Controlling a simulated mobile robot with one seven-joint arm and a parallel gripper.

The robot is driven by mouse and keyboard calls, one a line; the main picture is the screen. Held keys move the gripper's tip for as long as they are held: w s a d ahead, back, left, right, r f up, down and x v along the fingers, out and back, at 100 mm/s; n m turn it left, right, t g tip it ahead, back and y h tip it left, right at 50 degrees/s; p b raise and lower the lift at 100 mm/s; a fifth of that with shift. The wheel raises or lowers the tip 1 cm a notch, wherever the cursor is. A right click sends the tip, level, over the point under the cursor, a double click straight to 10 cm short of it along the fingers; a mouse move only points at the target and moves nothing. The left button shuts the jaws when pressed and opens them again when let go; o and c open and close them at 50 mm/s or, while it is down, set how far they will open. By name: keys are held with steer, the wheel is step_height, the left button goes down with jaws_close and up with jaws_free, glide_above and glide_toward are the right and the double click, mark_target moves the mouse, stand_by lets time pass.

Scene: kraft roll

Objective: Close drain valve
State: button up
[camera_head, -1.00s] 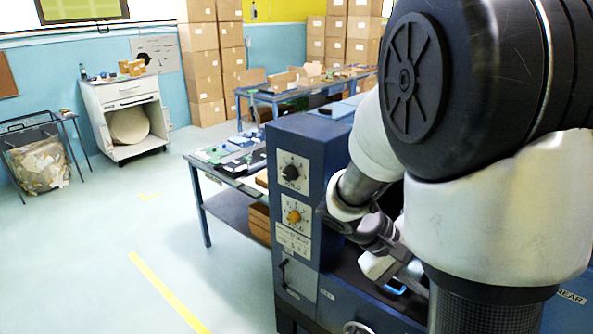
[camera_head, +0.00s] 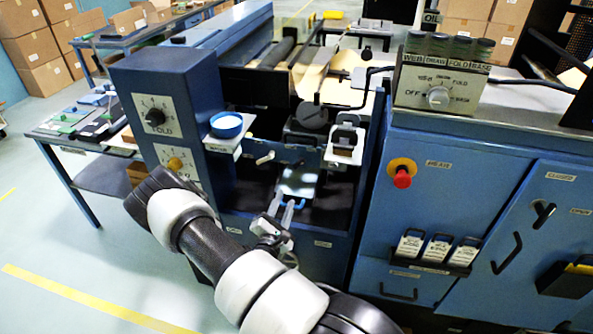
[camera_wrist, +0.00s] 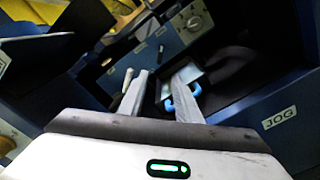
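No part in view is readable as a drain valve. A small white lever (camera_head: 265,158) sticks out of the blue panel in the machine's open bay; a pale lever beside my left finger in the wrist view (camera_wrist: 127,80) looks like the same one. My gripper (camera_head: 286,198) is inside the bay, low in front of a shiny metal tray (camera_head: 298,180) with a blue handle (camera_head: 293,204). The right finger partly hides the blue handle (camera_wrist: 168,103); contact cannot be told.
A blue-rimmed cup (camera_head: 227,124) stands on a small shelf left of the bay. The dial column (camera_head: 150,90) bounds the left side. A cabinet with a red button (camera_head: 402,178) stands right. Floor at left is clear.

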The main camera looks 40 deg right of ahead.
mark_target(298, 166)
steer(key=x, duration=1.6)
steer(key=shift+w+d, duration=0.1)
steer(key=shift+d, duration=0.2)
jaws_close()
